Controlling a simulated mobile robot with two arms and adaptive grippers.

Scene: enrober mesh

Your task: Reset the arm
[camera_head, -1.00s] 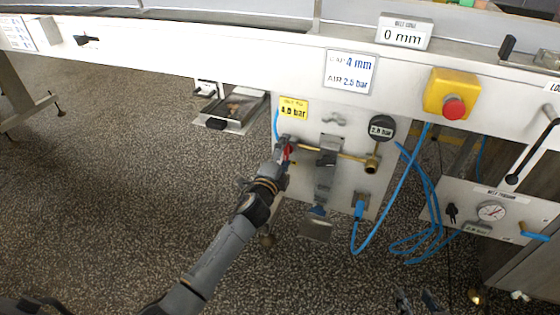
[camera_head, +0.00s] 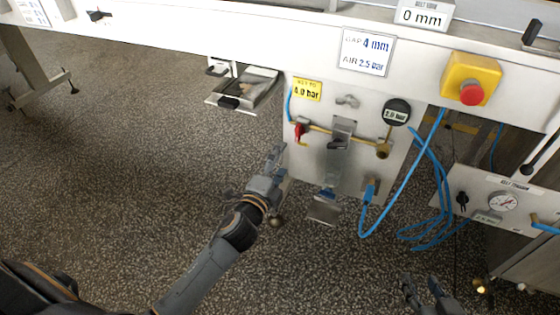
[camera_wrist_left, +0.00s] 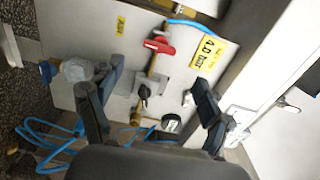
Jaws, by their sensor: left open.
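My left gripper (camera_head: 272,163) is in front of the lower left edge of the white air panel (camera_head: 310,170), apart from the red valve handle (camera_head: 299,132) above it. In the left wrist view its two fingers (camera_wrist_left: 150,105) are spread wide with nothing between them that they touch. The red handle (camera_wrist_left: 158,46) shows beyond the fingers there, on a brass pipe. My right gripper (camera_head: 428,292) shows at the bottom edge of the head view, its two fingers apart and empty over the floor.
A yellow box with a red stop button (camera_head: 471,93) sits on the white machine beam (camera_head: 250,45). Blue hoses (camera_head: 425,190) hang right of the panel.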

